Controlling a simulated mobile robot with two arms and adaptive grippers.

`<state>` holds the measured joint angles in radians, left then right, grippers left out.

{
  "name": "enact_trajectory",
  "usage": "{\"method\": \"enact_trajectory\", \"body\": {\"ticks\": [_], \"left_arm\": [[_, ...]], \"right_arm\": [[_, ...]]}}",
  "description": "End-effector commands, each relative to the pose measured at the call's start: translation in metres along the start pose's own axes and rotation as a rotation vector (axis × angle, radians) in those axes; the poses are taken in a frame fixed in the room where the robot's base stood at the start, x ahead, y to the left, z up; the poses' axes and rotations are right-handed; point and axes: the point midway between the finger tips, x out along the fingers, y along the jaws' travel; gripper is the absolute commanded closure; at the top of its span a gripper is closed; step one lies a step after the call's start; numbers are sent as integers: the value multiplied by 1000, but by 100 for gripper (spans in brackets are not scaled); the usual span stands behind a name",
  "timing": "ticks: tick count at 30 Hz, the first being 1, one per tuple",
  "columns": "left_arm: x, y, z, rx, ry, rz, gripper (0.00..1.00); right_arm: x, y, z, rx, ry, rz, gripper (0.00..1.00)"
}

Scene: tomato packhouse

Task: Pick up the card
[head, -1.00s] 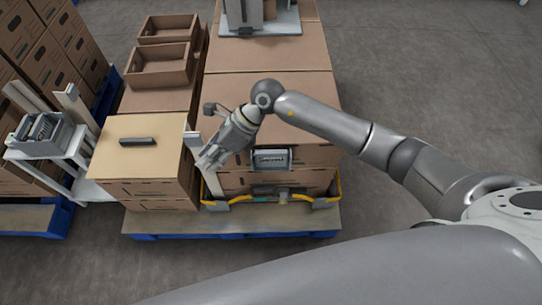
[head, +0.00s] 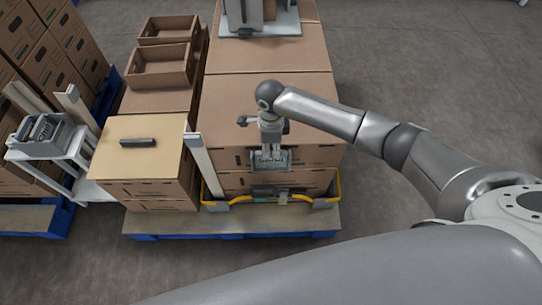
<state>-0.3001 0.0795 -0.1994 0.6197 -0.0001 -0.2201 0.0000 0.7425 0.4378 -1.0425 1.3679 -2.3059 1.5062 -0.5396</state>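A small pale card-like plate with dark marks (head: 284,163) sits in a grey holder on the front of the carton stack; I cannot tell for sure that it is the card. My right gripper (head: 270,150) hangs fingers down right at this plate and hides much of its middle. Whether it touches the plate, and whether its fingers are open or shut, is too small to tell. My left gripper is not in view.
Large cartons (head: 265,100) stand on a blue pallet (head: 290,236), with a yellow-edged rail (head: 243,199) low in front. A white post (head: 200,165) rises left of the gripper. A lower carton (head: 120,168) bears a dark bar (head: 138,142). Open floor lies right.

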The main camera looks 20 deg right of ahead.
Motion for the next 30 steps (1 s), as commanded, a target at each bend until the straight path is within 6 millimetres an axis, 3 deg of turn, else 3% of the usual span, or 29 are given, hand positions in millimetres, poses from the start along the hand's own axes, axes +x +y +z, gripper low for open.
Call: {"method": "enact_trajectory", "body": {"ticks": [4,9,15,20,30], "left_arm": [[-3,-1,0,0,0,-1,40],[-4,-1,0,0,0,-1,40],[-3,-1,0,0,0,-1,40],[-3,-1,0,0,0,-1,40],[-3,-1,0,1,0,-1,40]], "right_arm": [[24,2,0,1,0,5,79],[35,1,0,0,-1,1,79],[35,1,0,0,-1,1,80],[35,1,0,0,-1,1,99],[30,0,0,-1,-3,-1,100]]}}
